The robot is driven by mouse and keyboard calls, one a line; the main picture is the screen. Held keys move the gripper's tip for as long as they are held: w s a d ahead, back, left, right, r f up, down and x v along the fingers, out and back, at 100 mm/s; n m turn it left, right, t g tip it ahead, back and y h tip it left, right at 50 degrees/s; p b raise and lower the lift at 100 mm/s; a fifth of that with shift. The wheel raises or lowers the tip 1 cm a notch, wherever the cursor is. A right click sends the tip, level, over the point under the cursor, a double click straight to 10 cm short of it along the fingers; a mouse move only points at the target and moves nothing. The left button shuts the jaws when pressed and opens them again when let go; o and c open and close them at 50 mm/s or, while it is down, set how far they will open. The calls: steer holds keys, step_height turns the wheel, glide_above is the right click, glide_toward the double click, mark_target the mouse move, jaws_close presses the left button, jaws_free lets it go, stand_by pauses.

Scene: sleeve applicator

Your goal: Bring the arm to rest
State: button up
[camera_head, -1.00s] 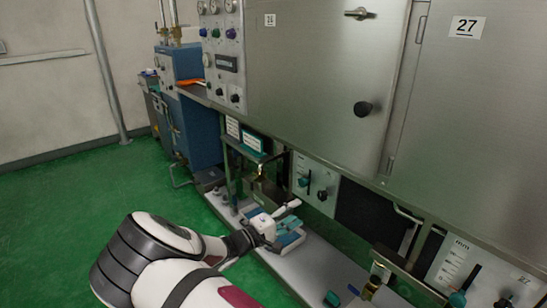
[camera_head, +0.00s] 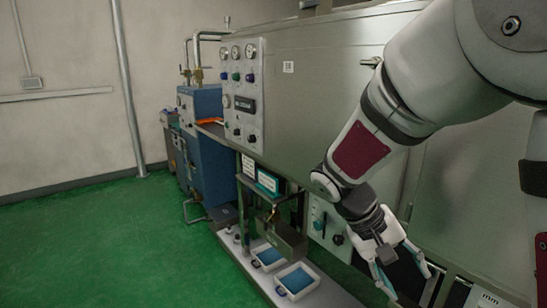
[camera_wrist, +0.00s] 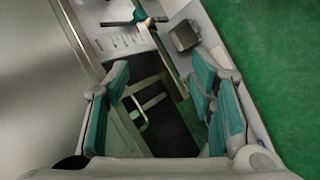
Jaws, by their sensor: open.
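My gripper (camera_head: 402,272) is open and empty, with its fingers pointing down in front of the machine's lower panels at the right of the head view. In the wrist view my gripper (camera_wrist: 168,108) shows two teal-padded fingers set well apart with nothing between them. My arm is raised and folded across the right side of the head view, in front of the steel cabinet (camera_head: 315,90), and hides part of it.
Two white trays with blue inside, a left one (camera_head: 254,264) and a right one (camera_head: 317,285), sit on the low grey ledge (camera_head: 262,294). A control panel with gauges (camera_head: 243,95) and a blue unit (camera_head: 203,158) stand further left. The green floor (camera_head: 110,245) is clear at left.

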steer(key=s+a+r+t+y, duration=0.1)
steer(key=s+a+r+y, duration=0.1)
steer(key=s, duration=0.6)
steer(key=s+a+r+t+y, duration=0.1)
steer(key=s+r+y, duration=0.2)
steer(key=s, duration=0.5)
steer(key=s+a+r+t+y, duration=0.1)
steer(key=s+a+r+y, duration=0.1)
steer(key=s, duration=0.6)
step_height(320, 180, up, 17)
steer(key=t+p, duration=0.3)
steer(key=p, duration=1.3)
steer(key=shift+r+n, duration=0.2)
steer(key=shift+n, duration=0.1)
steer(key=shift+d, duration=0.1)
